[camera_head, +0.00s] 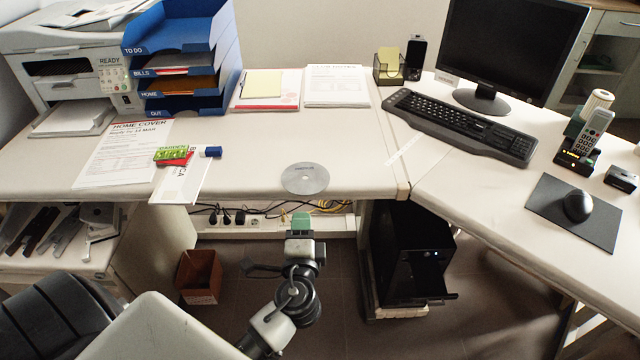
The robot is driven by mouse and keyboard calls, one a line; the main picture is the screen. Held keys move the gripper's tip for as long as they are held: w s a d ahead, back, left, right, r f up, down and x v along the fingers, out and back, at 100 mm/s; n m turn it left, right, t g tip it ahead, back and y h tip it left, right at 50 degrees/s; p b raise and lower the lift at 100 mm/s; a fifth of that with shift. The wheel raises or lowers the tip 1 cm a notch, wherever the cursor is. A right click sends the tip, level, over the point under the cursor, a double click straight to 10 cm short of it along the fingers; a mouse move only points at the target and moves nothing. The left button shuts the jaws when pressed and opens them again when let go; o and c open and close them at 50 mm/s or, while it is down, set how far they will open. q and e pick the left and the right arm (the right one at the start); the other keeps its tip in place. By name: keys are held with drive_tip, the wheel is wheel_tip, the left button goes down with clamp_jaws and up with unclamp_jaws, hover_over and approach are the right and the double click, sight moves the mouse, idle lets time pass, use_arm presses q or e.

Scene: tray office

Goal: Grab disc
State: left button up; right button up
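My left gripper (301,220) has a green tip and points toward the desk. In the picture it sits just below the disc, in front of the desk edge, apart from the disc. The gap between its fingers does not show clearly. My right gripper is not in view.
Left of the disc lie papers, a green packet (172,156) and a blue-capped item (210,152). Blue trays (190,105) stand behind. A keyboard (465,128) is to the right. Below the desk are cables, a brown bin (199,276) and a black computer (408,255).

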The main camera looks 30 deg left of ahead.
sight(305, 178)
use_arm(q)
drive_tip(key=shift+d+f+x, duration=0.1)
drive_tip(key=shift+f+x, duration=0.05)
drive_tip(key=shift+x, duration=2.15)
drive_tip(key=shift+d+f+x, duration=0.1)
drive_tip(key=shift+f+x, duration=0.05)
drive_tip(key=shift+x, duration=2.15)
drive_tip(key=shift+w, duration=0.15)
drive_tip(key=shift+c, duration=0.3)
clamp_jaws()
